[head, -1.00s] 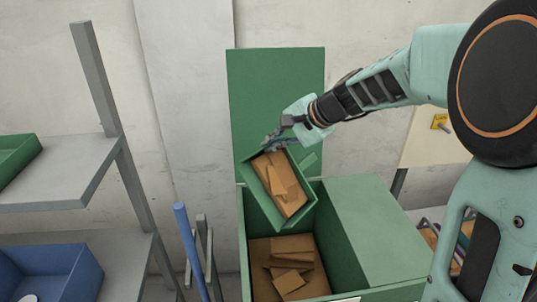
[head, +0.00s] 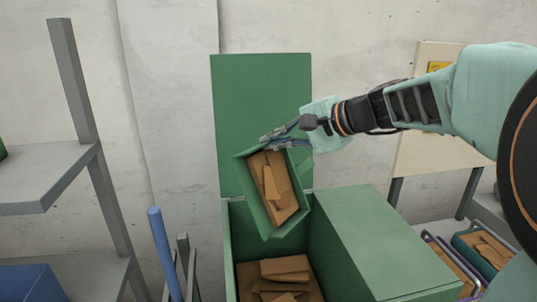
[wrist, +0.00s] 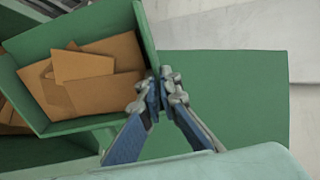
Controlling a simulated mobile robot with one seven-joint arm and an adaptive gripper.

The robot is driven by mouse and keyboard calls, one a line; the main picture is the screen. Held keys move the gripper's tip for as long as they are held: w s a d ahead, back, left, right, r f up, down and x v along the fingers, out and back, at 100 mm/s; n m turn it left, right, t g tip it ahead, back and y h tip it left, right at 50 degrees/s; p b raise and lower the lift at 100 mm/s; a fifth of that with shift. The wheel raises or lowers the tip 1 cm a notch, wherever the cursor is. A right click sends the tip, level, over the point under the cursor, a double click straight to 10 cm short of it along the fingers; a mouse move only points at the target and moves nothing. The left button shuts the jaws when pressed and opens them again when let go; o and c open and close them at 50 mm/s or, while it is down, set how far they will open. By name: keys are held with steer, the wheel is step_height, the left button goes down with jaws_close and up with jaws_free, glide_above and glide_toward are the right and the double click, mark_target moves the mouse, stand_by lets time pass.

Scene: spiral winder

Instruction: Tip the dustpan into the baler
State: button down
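The dustpan (head: 248,192) is a green, open box-like pan with several brown cardboard pieces (head: 277,190) in it. It hangs tilted above the open baler (head: 385,240), a green bin with its lid (head: 262,110) standing up behind. More cardboard (head: 285,272) lies inside the baler. My gripper (head: 268,139) is shut on the dustpan's far upper rim. In the wrist view the gripper (wrist: 160,82) pinches the pan's wall (wrist: 146,35), and cardboard (wrist: 85,75) rests inside the pan. Part of the baler's opening is hidden behind the pan.
A grey shelf rack (head: 45,180) stands at the left, with a blue bin (head: 30,283) low on it. A blue pole (head: 163,250) stands between rack and baler. At the right is a rack with a cardboard-filled tray (head: 488,250). A wall (head: 350,70) closes the back.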

steer(key=s+d+r+t+y+b, duration=0.2)
steer(key=s+d+y+b, duration=0.1)
steer(key=b, duration=0.7)
steer(key=shift+s+d, duration=0.25)
steer(key=shift+d, duration=0.6)
steer(key=shift+r, duration=0.1)
steer(key=shift+w+r, duration=0.1)
stand_by(1.6)
